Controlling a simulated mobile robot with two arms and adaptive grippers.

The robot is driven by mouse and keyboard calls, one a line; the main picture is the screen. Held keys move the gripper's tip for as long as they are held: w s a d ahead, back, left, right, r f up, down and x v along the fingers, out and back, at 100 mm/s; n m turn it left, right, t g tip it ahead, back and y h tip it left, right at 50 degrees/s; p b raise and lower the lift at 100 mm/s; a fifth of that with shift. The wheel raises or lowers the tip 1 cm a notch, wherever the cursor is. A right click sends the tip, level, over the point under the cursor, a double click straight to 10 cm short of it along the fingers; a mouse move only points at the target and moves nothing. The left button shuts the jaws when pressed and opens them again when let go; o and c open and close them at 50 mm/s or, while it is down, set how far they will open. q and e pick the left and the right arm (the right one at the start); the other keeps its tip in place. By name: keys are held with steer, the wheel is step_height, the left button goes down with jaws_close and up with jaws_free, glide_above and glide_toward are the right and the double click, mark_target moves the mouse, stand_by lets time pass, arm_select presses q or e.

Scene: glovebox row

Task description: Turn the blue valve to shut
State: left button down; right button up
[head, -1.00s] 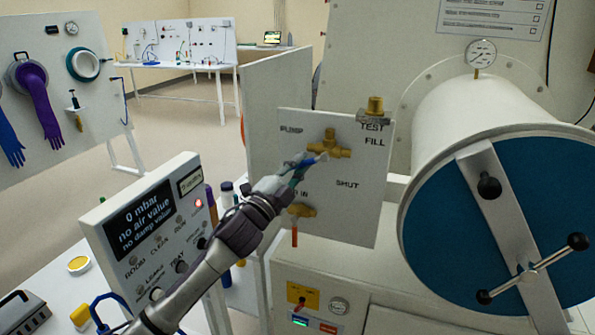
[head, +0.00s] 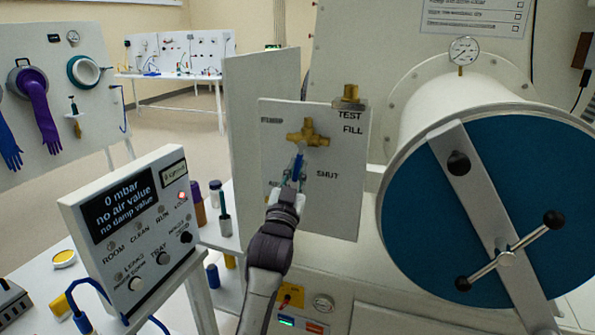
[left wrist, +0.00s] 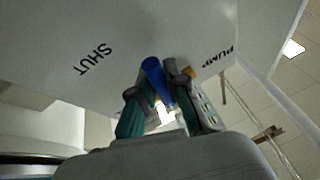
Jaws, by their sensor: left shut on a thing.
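The blue valve's brass body (head: 308,134) sits on a white upright panel (head: 340,205) with PUMP, TEST, FILL and SHUT labels. Its blue handle (head: 298,160) points down and slightly left, to the left of the SHUT label (head: 327,175). My left gripper (head: 293,178) comes from below and is shut on the handle's lower part. In the left wrist view the blue handle (left wrist: 154,73) shows between the two fingers of my left gripper (left wrist: 160,98). The lower left of the panel is hidden behind my gripper and arm. My right gripper is not in view.
A large white chamber with a blue round door (head: 470,220) and crossbar stands close on the right. A control box (head: 125,230) reading 0 mbar stands at left. Bottles (head: 224,215) stand behind it.

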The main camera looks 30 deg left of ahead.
arm_select(q)
steer(key=shift+w+d+f+n+y, duration=0.1)
steer(key=shift+d+n+y, duration=0.25)
steer(key=shift+n, duration=0.55)
steer(key=shift+d+n+g+y, duration=0.35)
steer(key=shift+n+g, duration=0.15)
steer(key=shift+n, duration=0.3)
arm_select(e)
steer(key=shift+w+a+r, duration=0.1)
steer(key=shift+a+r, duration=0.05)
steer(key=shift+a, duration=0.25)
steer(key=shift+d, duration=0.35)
arm_select(q)
steer(key=c, duration=1.2)
jaws_free()
steer(key=shift+o, duration=0.2)
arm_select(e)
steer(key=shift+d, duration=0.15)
arm_select(q)
steer(key=shift+a, duration=0.1)
